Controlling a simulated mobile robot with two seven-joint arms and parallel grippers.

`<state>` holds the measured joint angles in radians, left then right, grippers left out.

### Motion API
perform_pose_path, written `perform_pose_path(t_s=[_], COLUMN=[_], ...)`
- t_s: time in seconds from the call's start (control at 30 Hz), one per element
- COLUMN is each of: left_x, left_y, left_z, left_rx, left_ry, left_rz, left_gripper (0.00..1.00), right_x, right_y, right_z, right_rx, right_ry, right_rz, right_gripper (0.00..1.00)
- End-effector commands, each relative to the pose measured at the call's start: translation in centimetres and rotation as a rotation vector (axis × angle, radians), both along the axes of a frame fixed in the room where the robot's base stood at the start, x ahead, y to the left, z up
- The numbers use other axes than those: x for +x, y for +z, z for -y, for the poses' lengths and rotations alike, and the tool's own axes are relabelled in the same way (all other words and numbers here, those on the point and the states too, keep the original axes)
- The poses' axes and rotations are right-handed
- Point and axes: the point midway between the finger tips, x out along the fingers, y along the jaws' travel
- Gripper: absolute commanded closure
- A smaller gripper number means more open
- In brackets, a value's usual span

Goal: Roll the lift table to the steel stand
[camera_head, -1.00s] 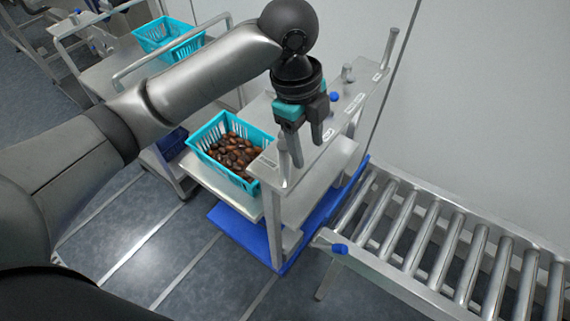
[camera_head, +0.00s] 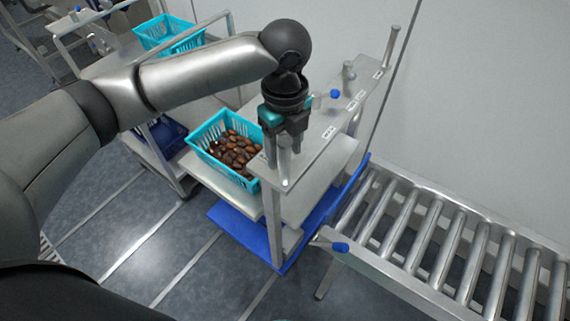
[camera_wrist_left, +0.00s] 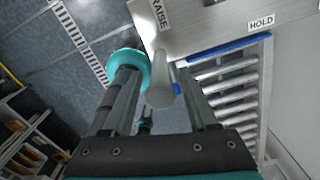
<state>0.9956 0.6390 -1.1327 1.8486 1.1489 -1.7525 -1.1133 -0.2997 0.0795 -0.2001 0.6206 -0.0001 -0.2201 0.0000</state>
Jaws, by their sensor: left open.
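A steel frame with a labelled top panel (camera_head: 318,135), lower shelves and a blue base (camera_head: 240,235) stands mid-picture; I take it for the lift table, but cannot tell for certain. My left gripper (camera_head: 284,148) is open at the panel's near end, above a short upright grey post. In the left wrist view the post (camera_wrist_left: 160,90) shows between the open fingers (camera_wrist_left: 154,78); contact cannot be told. Labels there read RAISE and HOLD. The steel stand cannot be surely picked out.
A teal crate (camera_head: 203,128) of dates sits on a plate left of the panel. A steel cart (camera_head: 100,70) with another teal crate (camera_head: 150,38) stands behind. Floor at lower left is clear.

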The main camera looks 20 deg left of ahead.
Motion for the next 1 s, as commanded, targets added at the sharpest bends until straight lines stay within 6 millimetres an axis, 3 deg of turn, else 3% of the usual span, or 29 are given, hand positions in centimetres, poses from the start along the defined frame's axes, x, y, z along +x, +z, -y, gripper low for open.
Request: perform_pose_path(t_s=[0.1,0.3,0.67,1.0], left_x=[-0.1,0.0,0.0,0.0], left_y=[-2.4,-4.5,-5.0,-4.9], left_z=[0.0,0.0,0.0,0.0], left_rx=[0.001,0.001,0.0,-0.001], left_ry=[0.002,0.001,0.001,0.001], left_rz=[-0.003,-0.001,0.002,0.001], left_gripper=[0.41,0.41,0.41,0.78], right_x=[0.0,0.0,0.0,0.0], right_y=[-0.3,-0.5,-0.5,-0.5], right_z=[0.1,0.1,0.1,0.1], right_rx=[-0.001,-0.001,-0.001,-0.001], right_ry=[0.0,0.0,0.0,0.0], right_rz=[0.0,0.0,0.0,0.0], right_gripper=[0.5,0.5,0.5,0.5])
